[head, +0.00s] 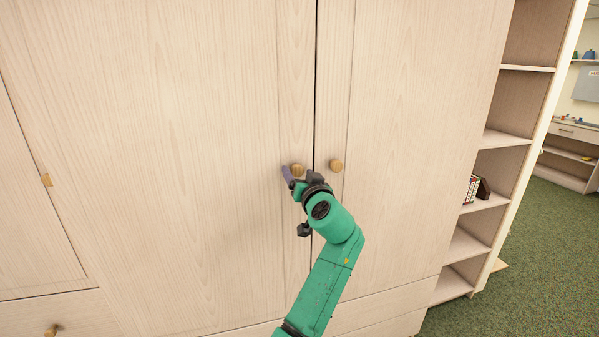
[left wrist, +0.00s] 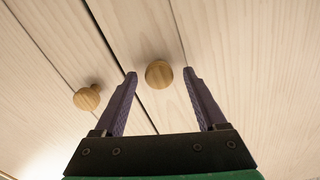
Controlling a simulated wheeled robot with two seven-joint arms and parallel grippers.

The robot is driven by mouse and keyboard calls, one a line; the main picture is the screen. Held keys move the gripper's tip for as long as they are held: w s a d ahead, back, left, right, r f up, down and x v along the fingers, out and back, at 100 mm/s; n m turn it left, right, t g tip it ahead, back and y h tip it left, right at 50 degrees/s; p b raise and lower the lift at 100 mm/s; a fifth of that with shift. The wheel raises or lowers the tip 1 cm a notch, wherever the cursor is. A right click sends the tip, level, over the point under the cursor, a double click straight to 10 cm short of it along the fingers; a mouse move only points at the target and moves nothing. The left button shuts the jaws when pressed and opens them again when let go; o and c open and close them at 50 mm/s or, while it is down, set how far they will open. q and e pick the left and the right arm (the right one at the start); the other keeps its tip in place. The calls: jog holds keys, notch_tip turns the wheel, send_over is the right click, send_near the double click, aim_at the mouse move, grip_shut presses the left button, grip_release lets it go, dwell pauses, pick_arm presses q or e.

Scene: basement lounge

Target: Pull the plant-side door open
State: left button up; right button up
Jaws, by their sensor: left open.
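Two pale wood cabinet doors, the left door (head: 190,120) and the right door (head: 415,120), stand shut with a dark seam between them. No plant shows, so I cannot tell which one is the plant-side door. Round wooden knobs sit either side of the seam: the left knob (head: 297,169) and the right knob (head: 336,165). My left gripper (head: 300,177) is open at the left knob. In the left wrist view, that knob (left wrist: 159,74) shows between the spread purple fingers (left wrist: 160,80), with a gap on both sides. The other knob (left wrist: 87,97) is outside them. My right gripper is not in view.
Open shelves (head: 487,138) with a few small objects stand right of the doors. Drawers (head: 60,315) lie below the doors. Green carpet (head: 540,260) is free at the right, with a desk (head: 570,155) farther back.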

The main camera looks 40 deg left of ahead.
pick_arm(q)
grip_shut()
dwell(1.4)
